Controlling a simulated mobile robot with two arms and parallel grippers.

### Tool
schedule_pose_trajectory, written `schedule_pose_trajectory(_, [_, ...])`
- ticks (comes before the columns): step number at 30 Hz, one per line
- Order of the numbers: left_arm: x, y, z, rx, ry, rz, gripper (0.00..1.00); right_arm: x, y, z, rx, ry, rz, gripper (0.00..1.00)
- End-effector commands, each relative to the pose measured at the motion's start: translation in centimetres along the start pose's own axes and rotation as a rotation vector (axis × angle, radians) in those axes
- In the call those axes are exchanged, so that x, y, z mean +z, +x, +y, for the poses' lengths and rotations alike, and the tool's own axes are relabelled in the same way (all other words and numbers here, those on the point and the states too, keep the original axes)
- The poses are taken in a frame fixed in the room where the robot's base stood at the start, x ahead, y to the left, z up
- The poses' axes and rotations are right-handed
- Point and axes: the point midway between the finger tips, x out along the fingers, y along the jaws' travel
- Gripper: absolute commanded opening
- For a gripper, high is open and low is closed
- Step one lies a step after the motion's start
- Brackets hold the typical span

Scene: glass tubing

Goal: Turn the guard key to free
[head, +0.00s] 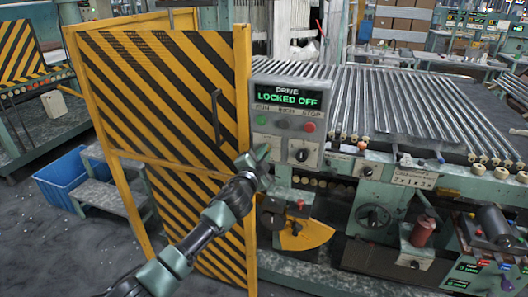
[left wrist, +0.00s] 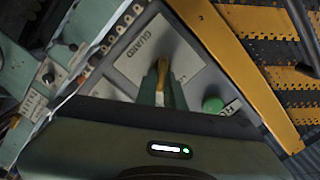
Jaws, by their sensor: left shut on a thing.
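The guard key is a brass-coloured key in the left wrist view (left wrist: 162,72), on a pale plate lettered GUARD (left wrist: 150,50). My left gripper (left wrist: 162,88) is shut on the key, with a finger on either side of it. In the head view my left gripper (head: 259,158) reaches the lower left of the grey control panel (head: 258,83) and hides the key there. The panel's display (head: 288,98) reads DRIVE LOCKED OFF in green. The plate's position marks are too small or hidden to read. My right gripper does not show.
A yellow and black striped guard door (head: 165,90) with a dark handle stands just left of the panel. A green button (left wrist: 213,104), a red button (head: 309,127) and a black rotary knob (head: 301,155) are close by. Metal rollers (head: 400,100) lie to the right.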

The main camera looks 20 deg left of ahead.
Motion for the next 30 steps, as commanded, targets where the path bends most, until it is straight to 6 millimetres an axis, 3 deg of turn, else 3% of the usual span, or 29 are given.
schedule_pose_trajectory(15, [0.12, -0.01, 0.5, 0.002, 0.446, 0.0, 0.0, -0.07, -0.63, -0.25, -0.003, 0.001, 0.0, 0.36])
schedule_pose_trajectory(30, [0.21, -0.02, 0.76, 0.002, 0.622, 0.001, 0.0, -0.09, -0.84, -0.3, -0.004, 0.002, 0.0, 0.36])
